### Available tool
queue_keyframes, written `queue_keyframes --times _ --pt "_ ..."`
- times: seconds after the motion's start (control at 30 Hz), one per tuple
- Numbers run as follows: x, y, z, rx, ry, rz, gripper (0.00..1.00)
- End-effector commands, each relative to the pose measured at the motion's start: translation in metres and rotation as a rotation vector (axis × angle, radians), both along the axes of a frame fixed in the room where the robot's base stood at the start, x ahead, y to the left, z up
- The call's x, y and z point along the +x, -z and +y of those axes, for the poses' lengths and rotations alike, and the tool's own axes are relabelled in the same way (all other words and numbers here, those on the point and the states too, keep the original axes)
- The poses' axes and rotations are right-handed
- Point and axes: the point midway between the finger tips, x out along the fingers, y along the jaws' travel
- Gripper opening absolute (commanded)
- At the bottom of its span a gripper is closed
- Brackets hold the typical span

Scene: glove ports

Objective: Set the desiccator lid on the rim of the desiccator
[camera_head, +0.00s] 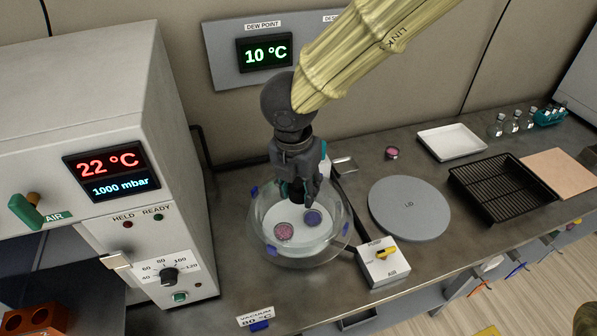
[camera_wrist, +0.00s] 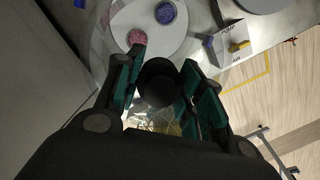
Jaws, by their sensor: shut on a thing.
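The desiccator (camera_head: 298,262) is a clear round bowl with blue tabs on the bench, holding a white plate (camera_head: 301,243) with a pink dish (camera_head: 284,231) and a purple dish (camera_head: 313,217). My gripper (camera_head: 304,196) points down over its far part. In the wrist view, my gripper (camera_wrist: 160,88) is shut on a dark round knob (camera_wrist: 158,78), which looks like the knob of the clear desiccator lid. The lid's glass is hard to separate from the bowl's. I cannot tell whether it touches the rim.
A bare grey disc (camera_head: 409,208) marked LID lies right of the desiccator. A valve box (camera_head: 383,264) with a yellow handle stands close at front right. The oven (camera_head: 100,160) stands on the left. A black rack (camera_head: 503,188) and white tray (camera_head: 452,141) are farther right.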

Motion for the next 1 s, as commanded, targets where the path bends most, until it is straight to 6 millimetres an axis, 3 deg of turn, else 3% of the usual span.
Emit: queue_keyframes --times 0.2,0.33,0.6,1.0 --pt "0.041 0.001 0.003 0.000 0.002 0.000 0.00" --pt "0.056 0.003 0.003 0.000 0.002 0.000 0.00" --pt "0.071 0.005 0.004 0.000 0.002 -0.001 0.00" --pt "0.071 0.040 0.003 -0.001 0.001 -0.001 0.00"
